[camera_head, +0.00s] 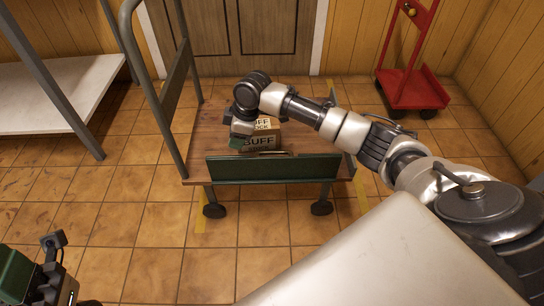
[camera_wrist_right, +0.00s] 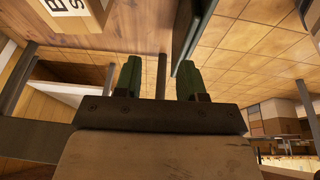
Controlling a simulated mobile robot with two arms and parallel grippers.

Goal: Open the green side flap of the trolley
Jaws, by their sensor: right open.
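The trolley (camera_head: 200,150) has a wooden deck and grey tube rails. Its green side flap (camera_head: 275,168) stands upright along the near edge of the deck. My right gripper (camera_head: 238,143) is above the deck, behind the flap's left part, its fingers largely hidden by the wrist. In the right wrist view the gripper (camera_wrist_right: 158,80) is open and empty. The flap (camera_wrist_right: 186,48) shows there as a dark strip ahead of the right-hand finger; I cannot tell if they touch. My left gripper (camera_head: 55,268) is at the bottom left corner, away from the trolley, its opening unclear.
A cardboard box (camera_head: 263,140) sits on the deck beside my right gripper. A grey-framed shelf (camera_head: 50,100) stands at the left and a red hand truck (camera_head: 408,90) at the back right. Tiled floor is clear in front of the trolley.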

